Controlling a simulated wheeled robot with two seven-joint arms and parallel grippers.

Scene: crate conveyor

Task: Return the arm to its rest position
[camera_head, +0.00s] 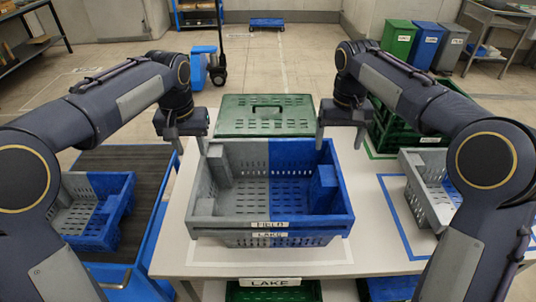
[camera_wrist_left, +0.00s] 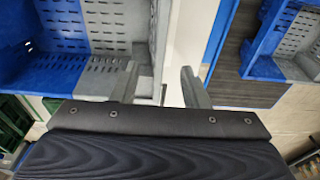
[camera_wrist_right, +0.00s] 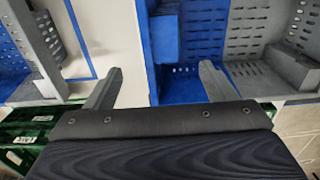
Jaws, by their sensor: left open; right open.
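The upper crate looks empty. My left gripper (camera_head: 188,145) is open above its grey left side; in the left wrist view the gripper (camera_wrist_left: 158,88) has the grey wall between its fingers. My right gripper (camera_head: 340,138) is open by the blue right side; in the right wrist view the gripper (camera_wrist_right: 157,88) has the blue wall between its fingers. Both are empty; I cannot tell their exact height over the rim.
A green crate (camera_head: 264,101) stands behind the stack. Another grey-and-blue crate (camera_head: 130,192) lies on the dark conveyor (camera_head: 150,163) at left, and one (camera_head: 410,166) stands at right. Green crates (camera_head: 400,135) are stacked behind that.

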